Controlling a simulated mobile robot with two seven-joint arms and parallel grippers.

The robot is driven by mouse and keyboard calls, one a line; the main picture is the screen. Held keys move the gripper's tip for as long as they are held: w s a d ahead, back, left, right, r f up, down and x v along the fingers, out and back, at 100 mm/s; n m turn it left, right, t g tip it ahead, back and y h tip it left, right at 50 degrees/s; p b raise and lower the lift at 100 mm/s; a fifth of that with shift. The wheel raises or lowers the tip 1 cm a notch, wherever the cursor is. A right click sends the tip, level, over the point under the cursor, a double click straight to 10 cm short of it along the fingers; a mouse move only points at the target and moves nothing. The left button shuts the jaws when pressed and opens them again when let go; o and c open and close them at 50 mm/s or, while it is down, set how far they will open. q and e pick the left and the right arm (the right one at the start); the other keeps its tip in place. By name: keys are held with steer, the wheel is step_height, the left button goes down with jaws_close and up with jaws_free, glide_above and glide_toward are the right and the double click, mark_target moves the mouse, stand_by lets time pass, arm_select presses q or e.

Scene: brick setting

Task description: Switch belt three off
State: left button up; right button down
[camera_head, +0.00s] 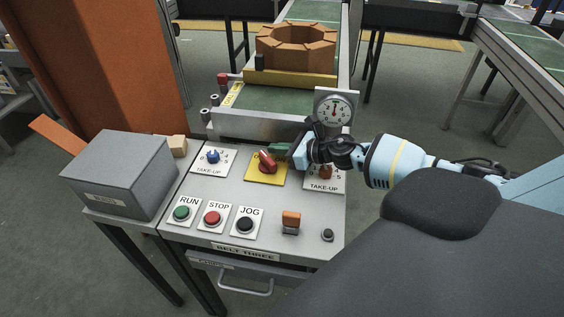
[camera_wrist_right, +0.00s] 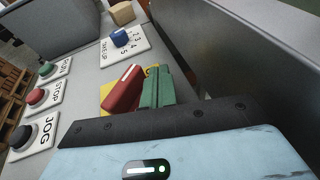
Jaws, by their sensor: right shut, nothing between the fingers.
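The belt three control panel (camera_head: 190,238) carries a "BELT THREE" label (camera_head: 245,252) on its front edge. A red rotary handle (camera_head: 267,163) sits on a yellow plate (camera_head: 254,177) at the back middle of the panel. In the right wrist view the red handle (camera_wrist_right: 123,91) lies slanted, with a white line along its top. My right gripper (camera_head: 281,150) is shut and empty, its green fingers (camera_wrist_right: 157,87) just right of the handle. I cannot tell whether they touch it. My left gripper is not in view.
Green RUN (camera_head: 181,213), red STOP (camera_head: 213,218) and black JOG (camera_head: 245,225) buttons stand at the panel's front left. A blue take-up knob (camera_head: 213,156) is left of the handle, an orange-brown one (camera_head: 325,172) right. A gauge (camera_head: 337,110) and grey box (camera_head: 118,172) flank the panel.

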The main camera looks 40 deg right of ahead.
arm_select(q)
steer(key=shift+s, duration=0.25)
arm_select(e)
steer(key=shift+s+d, duration=0.3)
steer(key=shift+s, duration=0.25)
steer(key=v, duration=0.4)
steer(key=shift+s+r+b, duration=0.1)
steer(key=shift+s+b, duration=0.05)
steer(key=shift+b, duration=0.25)
steer(key=shift+s+d+r, duration=0.25)
steer(key=shift+s+d, duration=0.05)
steer(key=shift+s, duration=0.25)
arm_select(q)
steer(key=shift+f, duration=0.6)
arm_select(e)
steer(key=shift+s+d+r, duration=0.2)
steer(key=shift+s+r, duration=0.05)
steer(key=shift+s, duration=0.15)
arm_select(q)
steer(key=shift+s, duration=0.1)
